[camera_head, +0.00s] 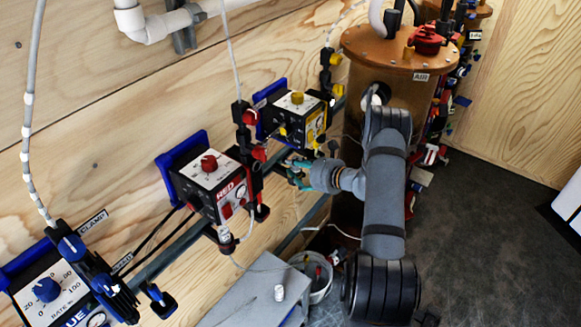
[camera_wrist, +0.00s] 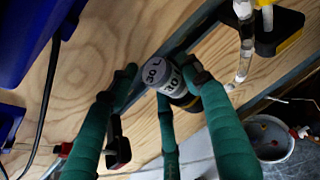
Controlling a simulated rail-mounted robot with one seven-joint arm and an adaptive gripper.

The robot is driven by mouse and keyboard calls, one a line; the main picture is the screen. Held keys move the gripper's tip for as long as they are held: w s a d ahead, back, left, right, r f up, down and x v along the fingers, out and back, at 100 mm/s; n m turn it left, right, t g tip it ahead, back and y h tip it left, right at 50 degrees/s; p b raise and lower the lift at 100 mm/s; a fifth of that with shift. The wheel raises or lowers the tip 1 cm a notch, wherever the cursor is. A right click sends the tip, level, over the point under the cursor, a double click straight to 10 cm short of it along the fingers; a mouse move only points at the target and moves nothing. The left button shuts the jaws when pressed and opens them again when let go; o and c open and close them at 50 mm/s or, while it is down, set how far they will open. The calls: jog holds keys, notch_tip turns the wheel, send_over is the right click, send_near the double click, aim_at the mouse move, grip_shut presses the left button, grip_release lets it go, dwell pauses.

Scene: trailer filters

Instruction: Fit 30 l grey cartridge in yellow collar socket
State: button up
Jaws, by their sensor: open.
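The grey cartridge (camera_wrist: 153,72), marked 30 L, shows in the wrist view between the fingertips of my gripper (camera_wrist: 160,88). A dark piece with a yellow edge (camera_wrist: 187,101) lies just beside and below it, partly covered by a finger; I cannot tell whether the cartridge sits fully in this collar. The green fingers are spread around the cartridge, and I see no clear grip. In the head view, my gripper (camera_head: 297,174) is at the wall rail below the yellow-fronted unit (camera_head: 296,118). The cartridge cannot be made out there.
The red-fronted unit (camera_head: 212,180) is left of my gripper, and a blue-knobbed unit (camera_head: 50,290) is at lower left. A brown AIR tank (camera_head: 375,50) stands behind my arm.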

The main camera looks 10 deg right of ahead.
jog(key=shift+s+d+f, duration=0.1)
jog(key=shift+d+f, duration=0.2)
jog(key=shift+d, duration=0.4)
jog(key=v, duration=0.7)
jog(key=a+r+v, duration=0.1)
jog(key=v, duration=0.3)
jog(key=shift+s+d, duration=0.1)
jog(key=shift+s, duration=0.15)
jog(key=x, duration=1.1)
jog(key=shift+w+d+f, duration=0.1)
jog(key=shift+w+f, duration=0.25)
jog(key=shift+w, duration=0.1)
jog(key=shift+r, duration=0.2)
jog(key=shift+d, duration=0.1)
